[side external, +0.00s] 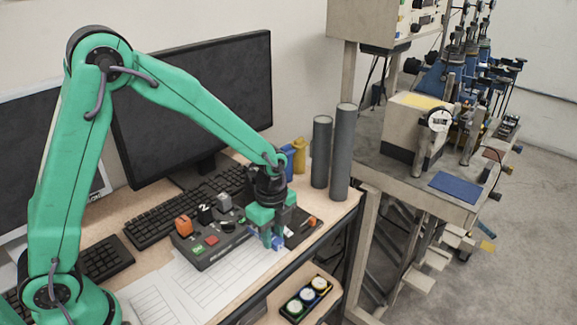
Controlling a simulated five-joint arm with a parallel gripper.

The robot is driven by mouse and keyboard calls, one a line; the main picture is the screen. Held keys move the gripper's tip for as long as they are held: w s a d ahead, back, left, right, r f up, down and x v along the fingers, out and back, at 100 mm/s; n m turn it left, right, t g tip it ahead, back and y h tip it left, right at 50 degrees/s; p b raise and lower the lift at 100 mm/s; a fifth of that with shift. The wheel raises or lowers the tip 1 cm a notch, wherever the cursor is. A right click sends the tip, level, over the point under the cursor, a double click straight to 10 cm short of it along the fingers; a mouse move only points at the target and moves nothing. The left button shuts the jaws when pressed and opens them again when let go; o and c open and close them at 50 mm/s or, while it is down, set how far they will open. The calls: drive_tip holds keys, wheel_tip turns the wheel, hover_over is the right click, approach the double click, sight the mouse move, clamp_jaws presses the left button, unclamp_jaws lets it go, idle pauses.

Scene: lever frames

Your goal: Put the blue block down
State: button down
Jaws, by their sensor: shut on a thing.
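My gripper (269,233) is at the desk's right front part, pointing down, with green fingers. It is shut on the blue block (277,243), a small blue piece showing at the fingertips. The block is low, close to the desk top (225,290); I cannot tell whether it touches the surface. The fingers hide part of the block.
A dark control box (205,262) with an orange knob (183,225) stands left of my gripper. Two grey cylinders (321,150) stand behind right. Papers (180,290) lie in front left. Keyboards (150,230) and a monitor (195,100) are behind. The desk edge is close on the right.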

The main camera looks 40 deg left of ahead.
sight(273, 238)
drive_tip(key=shift+f, duration=1.95)
drive_tip(key=shift+f, duration=0.15)
drive_tip(key=c, duration=1.2)
unclamp_jaws()
drive_tip(key=shift+o, duration=0.2)
wheel_tip(273, 238, up, 12)
drive_tip(key=shift+r, duration=0.15)
